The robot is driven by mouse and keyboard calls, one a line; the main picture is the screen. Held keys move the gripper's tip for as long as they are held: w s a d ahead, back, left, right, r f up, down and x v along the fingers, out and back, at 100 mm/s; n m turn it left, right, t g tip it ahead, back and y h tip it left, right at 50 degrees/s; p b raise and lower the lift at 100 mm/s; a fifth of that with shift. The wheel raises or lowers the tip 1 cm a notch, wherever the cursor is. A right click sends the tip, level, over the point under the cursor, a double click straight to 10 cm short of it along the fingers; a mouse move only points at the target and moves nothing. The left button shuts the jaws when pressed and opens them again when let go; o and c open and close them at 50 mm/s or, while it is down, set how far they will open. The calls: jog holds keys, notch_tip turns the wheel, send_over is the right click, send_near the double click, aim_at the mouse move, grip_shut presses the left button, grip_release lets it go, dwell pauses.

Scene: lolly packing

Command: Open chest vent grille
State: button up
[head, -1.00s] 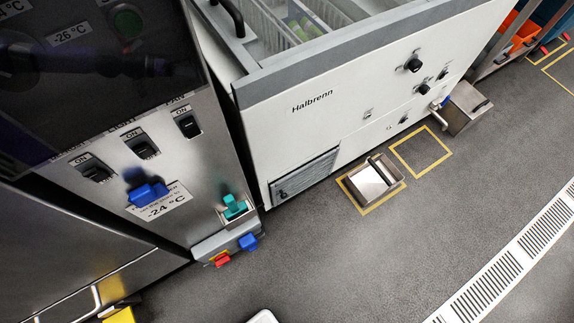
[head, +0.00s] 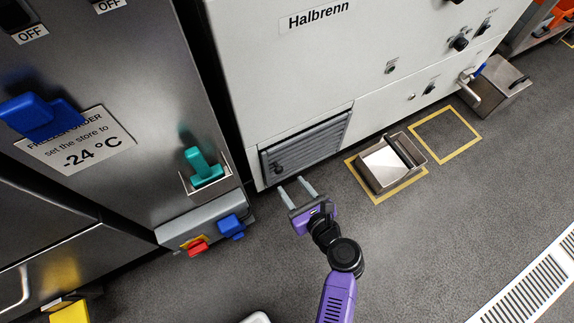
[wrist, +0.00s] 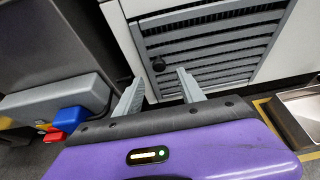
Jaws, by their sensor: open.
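The vent grille (head: 308,143) is a grey slatted panel low on the front of the white chest. It looks closed, flush in its frame. A small dark knob (head: 278,168) sits at its left side; in the wrist view the knob (wrist: 158,65) shows just beyond and between my fingertips. My gripper (head: 292,185) is open and empty, in front of the grille's lower left part. In the wrist view my gripper (wrist: 157,78) has its two grey fingers apart, pointing at the grille (wrist: 210,45). I see no clear contact with the knob.
A metal tray (head: 366,178) stands on the floor inside a yellow outline right of my gripper. A grey box with red and blue switches (head: 200,222) juts out at the left. A metal pedal box (head: 500,92) is at the far right. Open floor (head: 420,245) lies in front.

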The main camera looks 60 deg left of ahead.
aim_at(280, 171)
jog(key=b+x, duration=0.3)
jog(key=x, duration=0.4)
jog(key=shift+b, duration=0.3)
jog(key=shift+a+f, duration=0.1)
jog(key=shift+a, duration=0.45)
grip_shut()
dwell(0.6)
